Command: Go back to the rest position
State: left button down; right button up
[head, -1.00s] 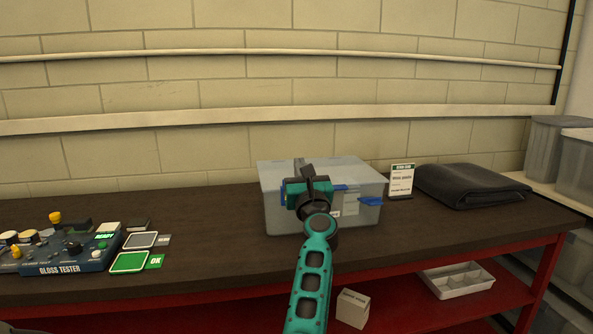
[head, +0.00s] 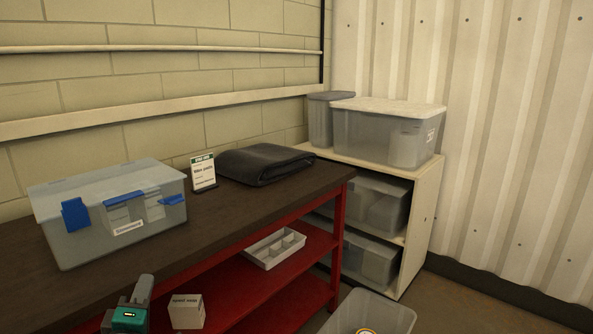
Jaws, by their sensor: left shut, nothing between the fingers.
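My left gripper (head: 140,291) shows at the bottom left of the head view, a teal and dark grey hand with its fingers together and empty. It is in front of the work table (head: 222,222), below the clear lidded bin (head: 85,235) in the picture, and apart from it. The bin has blue latches and a label and stands on the dark table top. The rest of my left arm is cut off by the bottom edge. My right gripper is out of view.
A shelf unit (head: 424,215) with tubs stands right; an open clear tub (head: 390,314) is on the floor.

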pick_arm(q)
jog(key=s+d+f+m+g+h, duration=0.2)
jog(key=s+d+f+m+g, duration=0.2)
jog(key=s+f+m, duration=0.5)
jog(key=s+d+f+m+g+h, duration=0.3)
jog(key=s+d+f+m, duration=0.5)
jog(key=s, duration=0.6)
notch_tip(320, 180, down, 4)
jog(key=shift+s+r+m+g, duration=0.25)
jog(key=shift+s+m+g, duration=0.15)
jog(key=shift+m+g, duration=0.6)
jog(key=shift+d, duration=0.1)
